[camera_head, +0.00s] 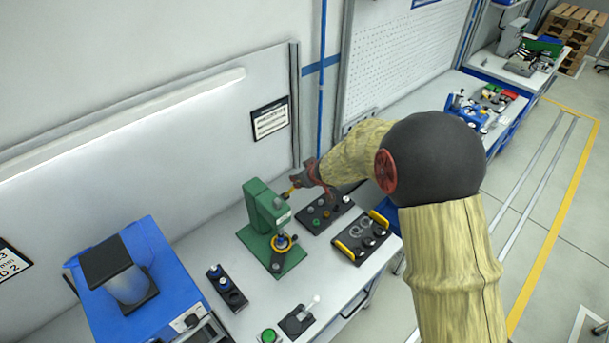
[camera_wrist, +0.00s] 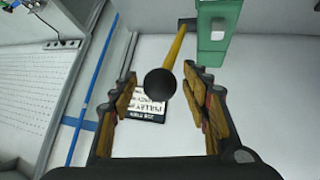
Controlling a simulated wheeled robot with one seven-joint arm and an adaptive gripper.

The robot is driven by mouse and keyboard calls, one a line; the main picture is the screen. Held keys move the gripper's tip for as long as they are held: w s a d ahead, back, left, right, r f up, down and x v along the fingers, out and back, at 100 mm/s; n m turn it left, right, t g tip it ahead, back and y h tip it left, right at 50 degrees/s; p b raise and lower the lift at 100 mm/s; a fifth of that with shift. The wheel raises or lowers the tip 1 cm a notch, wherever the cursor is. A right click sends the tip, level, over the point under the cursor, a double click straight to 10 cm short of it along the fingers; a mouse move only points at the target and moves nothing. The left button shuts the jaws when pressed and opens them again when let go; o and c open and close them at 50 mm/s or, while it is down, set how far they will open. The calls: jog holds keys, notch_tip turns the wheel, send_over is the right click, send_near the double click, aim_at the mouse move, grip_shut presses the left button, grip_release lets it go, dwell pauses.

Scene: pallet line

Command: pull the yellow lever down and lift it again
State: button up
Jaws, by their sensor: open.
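The green press (camera_head: 262,212) stands on the bench. Its yellow lever (camera_head: 291,191) sticks out from the upper right side toward my gripper (camera_head: 306,178). In the wrist view the yellow lever (camera_wrist: 175,46) runs from the green press (camera_wrist: 212,30) to a round black knob (camera_wrist: 160,83). The knob appears between the two fingers of my gripper (camera_wrist: 160,77). The fingers stand apart with gaps on both sides, and no contact shows. In the head view the knob is hidden by the fingers.
Right of the press lie a dark button panel (camera_head: 325,211) and a black tray with yellow handles (camera_head: 362,238). A dark block with blue-topped pieces (camera_head: 227,289) stands in front. A blue machine (camera_head: 150,250) is at left. A wall with a label (camera_head: 270,119) is behind.

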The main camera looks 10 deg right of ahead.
jog(key=shift+s, duration=0.1)
jog(key=v, duration=1.1)
jog(key=shift+s+r, duration=0.25)
jog(key=shift+r, duration=0.05)
jog(key=shift+d, duration=0.1)
